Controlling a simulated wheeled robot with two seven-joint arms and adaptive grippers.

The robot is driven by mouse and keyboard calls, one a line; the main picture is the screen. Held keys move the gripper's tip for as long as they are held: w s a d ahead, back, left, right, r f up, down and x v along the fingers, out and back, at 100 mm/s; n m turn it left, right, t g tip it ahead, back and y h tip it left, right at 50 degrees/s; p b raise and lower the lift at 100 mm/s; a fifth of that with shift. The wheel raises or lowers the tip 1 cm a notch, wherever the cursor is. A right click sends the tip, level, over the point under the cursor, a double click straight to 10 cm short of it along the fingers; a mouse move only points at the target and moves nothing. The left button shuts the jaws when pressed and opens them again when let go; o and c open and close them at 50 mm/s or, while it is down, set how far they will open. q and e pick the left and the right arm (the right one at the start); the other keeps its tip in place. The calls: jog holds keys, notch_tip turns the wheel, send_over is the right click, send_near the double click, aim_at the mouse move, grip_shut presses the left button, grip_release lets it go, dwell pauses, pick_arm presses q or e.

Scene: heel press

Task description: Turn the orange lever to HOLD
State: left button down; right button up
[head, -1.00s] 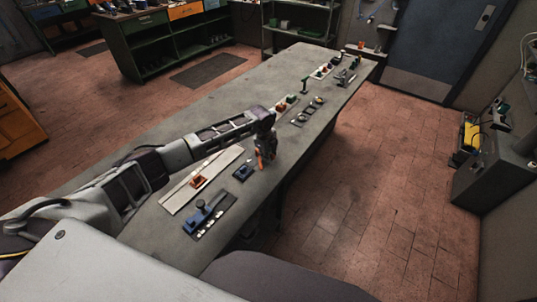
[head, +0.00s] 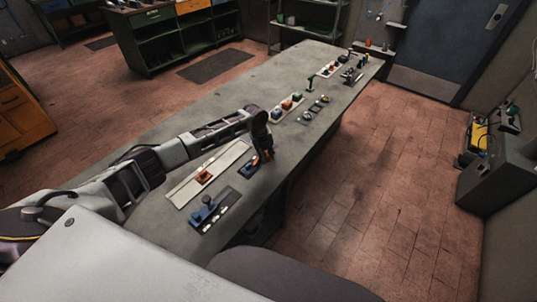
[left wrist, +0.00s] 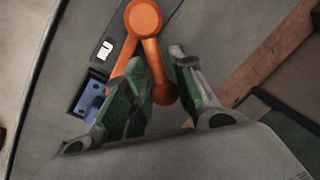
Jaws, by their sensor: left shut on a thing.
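The orange lever (left wrist: 143,18) fills the top middle of the left wrist view. It has a round knob and orange arms running down from it, one of them between the fingers. My left gripper (left wrist: 160,80) is shut on the lever. In the head view, the left gripper (head: 264,156) is low over the bench beside a small blue base (head: 248,168), with orange showing at its tips. The blue base (left wrist: 90,95) and a dark plate with a white label (left wrist: 104,49) lie left of the fingers; I cannot read any HOLD mark. My right gripper is not in view.
The long grey bench (head: 262,92) carries a pale strip with an orange block (head: 204,176) and a blue device (head: 208,212) nearer me. Several small fixtures (head: 287,104) stand farther along. The bench's right edge drops to the brick floor (head: 380,150).

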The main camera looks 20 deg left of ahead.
pick_arm(q)
jog(key=shift+a+m, duration=0.15)
jog(key=shift+m, duration=0.25)
jog(key=c, duration=1.2)
grip_release()
jog(key=shift+s, duration=0.1)
jog(key=shift+r, duration=0.1)
jog(key=shift+s+a+r, duration=0.2)
jog(key=shift+a+r, duration=0.15)
jog(key=shift+r, duration=1.6)
jog(key=shift+s+a+r, duration=0.25)
jog(key=shift+a+r, duration=0.05)
jog(key=shift+r, duration=1.6)
jog(key=shift+s+a+r, duration=0.2)
jog(key=shift+a+r, duration=0.15)
jog(key=shift+r, duration=1.6)
jog(key=shift+s+d+f, duration=0.1)
